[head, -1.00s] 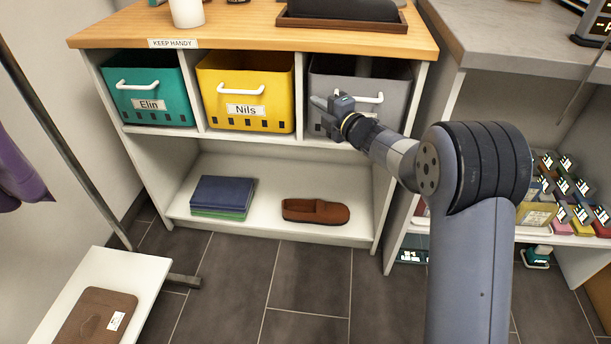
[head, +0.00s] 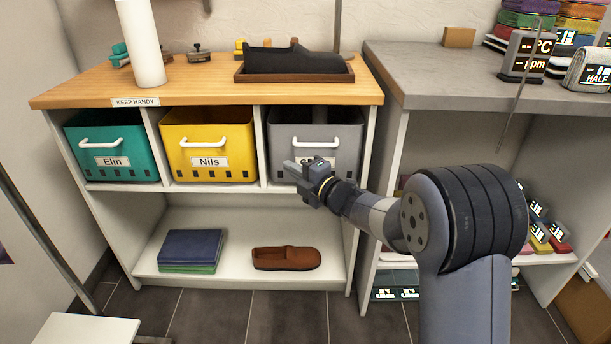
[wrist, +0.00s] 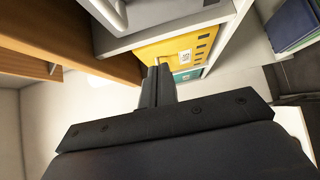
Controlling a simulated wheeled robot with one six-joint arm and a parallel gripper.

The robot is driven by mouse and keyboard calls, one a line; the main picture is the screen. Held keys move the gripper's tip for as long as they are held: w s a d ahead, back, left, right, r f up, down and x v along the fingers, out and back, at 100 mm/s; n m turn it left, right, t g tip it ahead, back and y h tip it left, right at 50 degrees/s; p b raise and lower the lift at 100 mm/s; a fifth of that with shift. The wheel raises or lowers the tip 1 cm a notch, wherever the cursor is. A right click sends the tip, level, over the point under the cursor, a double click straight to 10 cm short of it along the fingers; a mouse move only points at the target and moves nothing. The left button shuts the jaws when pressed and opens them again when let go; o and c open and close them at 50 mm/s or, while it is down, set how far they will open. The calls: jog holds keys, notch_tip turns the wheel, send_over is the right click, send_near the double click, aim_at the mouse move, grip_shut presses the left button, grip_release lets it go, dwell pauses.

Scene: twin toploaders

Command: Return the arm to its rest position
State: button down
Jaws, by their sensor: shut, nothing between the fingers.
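My gripper (head: 298,172) is shut and empty. In the head view it is held in front of the grey bin (head: 335,150) on the right of the cubby row, covering part of that bin's label. I cannot tell whether it touches the bin. My arm reaches in from the lower right, bent at the large dark joint. In the wrist view the two fingers of my gripper (wrist: 158,72) lie together, with the yellow bin (wrist: 172,48) beyond their tips.
The shelf unit has a wooden top (head: 200,80). A teal bin (head: 110,150) stands left of the yellow one. A brown shoe (head: 286,258) and folded cloths (head: 190,250) lie on the lower shelf. A grey counter (head: 450,80) stands right. A white board (head: 85,330) is at lower left.

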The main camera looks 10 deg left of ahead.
jog(key=shift+p+v, duration=0.3)
jog(key=shift+v, duration=1.9)
